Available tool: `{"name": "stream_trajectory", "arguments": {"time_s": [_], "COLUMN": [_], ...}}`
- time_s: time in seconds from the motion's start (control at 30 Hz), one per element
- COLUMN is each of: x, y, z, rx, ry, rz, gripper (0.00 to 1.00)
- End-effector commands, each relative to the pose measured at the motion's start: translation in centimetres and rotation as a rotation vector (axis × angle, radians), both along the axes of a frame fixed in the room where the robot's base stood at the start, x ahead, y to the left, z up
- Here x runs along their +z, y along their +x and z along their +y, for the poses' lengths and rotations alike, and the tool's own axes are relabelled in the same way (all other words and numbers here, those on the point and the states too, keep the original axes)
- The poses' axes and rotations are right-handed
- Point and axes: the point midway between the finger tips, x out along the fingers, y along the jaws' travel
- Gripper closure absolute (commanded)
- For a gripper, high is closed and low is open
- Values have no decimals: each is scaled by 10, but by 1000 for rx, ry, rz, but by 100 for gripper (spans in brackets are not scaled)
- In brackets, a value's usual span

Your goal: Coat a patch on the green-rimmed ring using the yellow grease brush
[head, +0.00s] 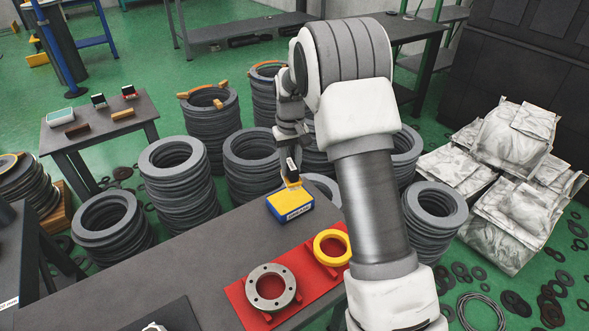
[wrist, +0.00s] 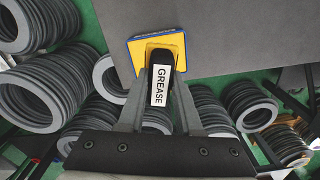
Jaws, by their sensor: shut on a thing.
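My gripper (head: 292,152) is shut on a grease brush (wrist: 160,86), whose black handle has a white GREASE label. The brush points down at a yellow and blue box (head: 289,208) on the dark table. The box also shows in the wrist view (wrist: 139,55), beyond the fingertips. I cannot tell whether the brush touches it. A grey flanged ring (head: 270,306) with bolt holes and a yellow ring (head: 331,233) stand on a red mat (head: 237,297) to the right of and nearer than the box. I see no green rim on either.
Stacks of grey rings (head: 181,182) stand on the green floor beyond the table (head: 184,258). A small side table (head: 133,101) with several small items is at the left. Wrapped white bags (head: 510,145) lie at the right. The table's left part is mostly clear.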

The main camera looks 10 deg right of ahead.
Motion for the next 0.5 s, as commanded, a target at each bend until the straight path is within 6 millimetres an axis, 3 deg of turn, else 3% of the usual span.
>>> {"name": "stream_trajectory", "arguments": {"time_s": [0.2, 0.5], "x": [-10, -25], "y": [13, 15], "z": [0, 0], "rx": [15, 17], "ry": [1, 1], "rz": [0, 0], "gripper": [100, 100]}}
